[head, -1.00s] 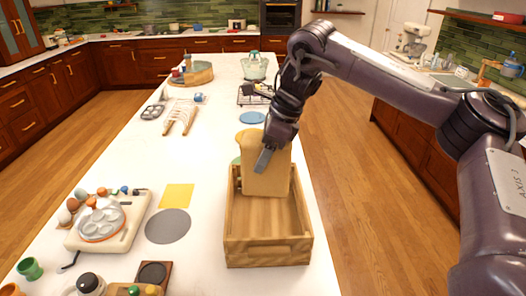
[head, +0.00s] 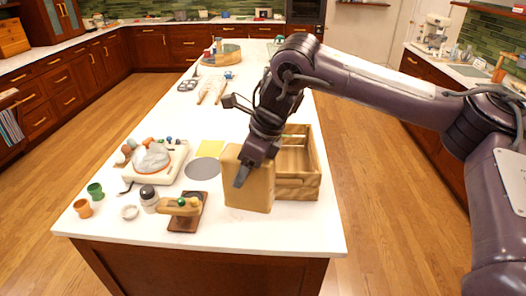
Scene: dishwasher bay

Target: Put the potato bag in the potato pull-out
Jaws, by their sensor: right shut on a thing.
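The potato bag (head: 254,195) is a tan, upright block-like bag at the near left of an open wooden box. My right gripper (head: 244,172) comes down over its top and is shut on it, hiding part of its upper face. I cannot tell whether the bag's bottom touches the counter. The wooden box (head: 299,189), which looks like the potato pull-out, sits on the white counter near its right edge. The bag overlaps the box's left side in the view, and the visible inside of the box looks empty. My left gripper is not in view.
Left of the bag are a grey disc (head: 203,169), a yellow square (head: 211,148), a cream board (head: 155,164) with small items, a dark-lidded jar (head: 149,198) and a brown stand (head: 188,212). The counter (head: 275,232) is clear in front of the bag.

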